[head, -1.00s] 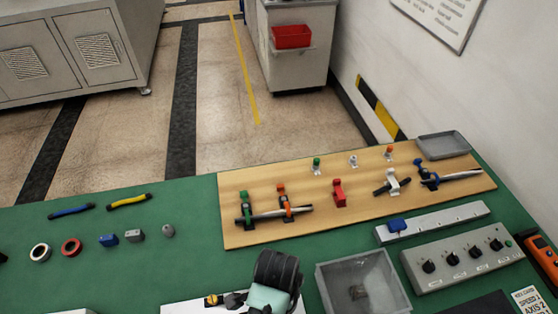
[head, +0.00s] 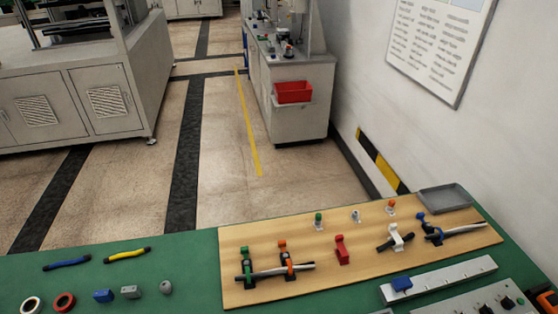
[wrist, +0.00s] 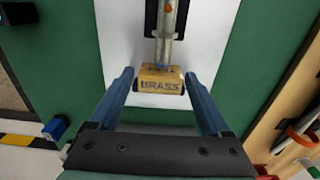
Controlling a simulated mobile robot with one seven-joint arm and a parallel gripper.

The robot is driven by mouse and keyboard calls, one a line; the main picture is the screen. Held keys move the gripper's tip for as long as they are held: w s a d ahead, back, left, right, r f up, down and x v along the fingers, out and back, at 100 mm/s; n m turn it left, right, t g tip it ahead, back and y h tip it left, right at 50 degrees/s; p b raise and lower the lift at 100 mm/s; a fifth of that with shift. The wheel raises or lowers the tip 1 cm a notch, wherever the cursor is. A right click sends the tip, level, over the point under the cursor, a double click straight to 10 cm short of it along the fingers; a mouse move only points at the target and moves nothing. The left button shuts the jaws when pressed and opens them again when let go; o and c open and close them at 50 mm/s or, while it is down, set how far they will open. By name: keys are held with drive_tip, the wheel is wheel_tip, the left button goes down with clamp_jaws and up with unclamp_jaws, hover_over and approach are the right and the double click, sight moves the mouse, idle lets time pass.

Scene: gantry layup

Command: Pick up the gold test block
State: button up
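The gold block (wrist: 160,80), marked BRASS, lies on a white surface in the middle of the wrist view. A grey metal rod-like piece (wrist: 166,48) meets or lies right behind its far side; I cannot tell if they are joined. My gripper (wrist: 159,86) is open, with one blue finger on each side of the block. A narrow gap seems to show between block and fingers. Neither the gold block nor my gripper shows in the head view now.
A white plate (wrist: 112,40) lies on the green bench top (wrist: 68,55). A blue block (wrist: 55,128) is at the left. The wooden board (head: 235,265) with clamps and rods is on the right side. A grey tray (head: 445,198) stands at its far corner.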

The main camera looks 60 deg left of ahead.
clamp_jaws()
idle(0.3)
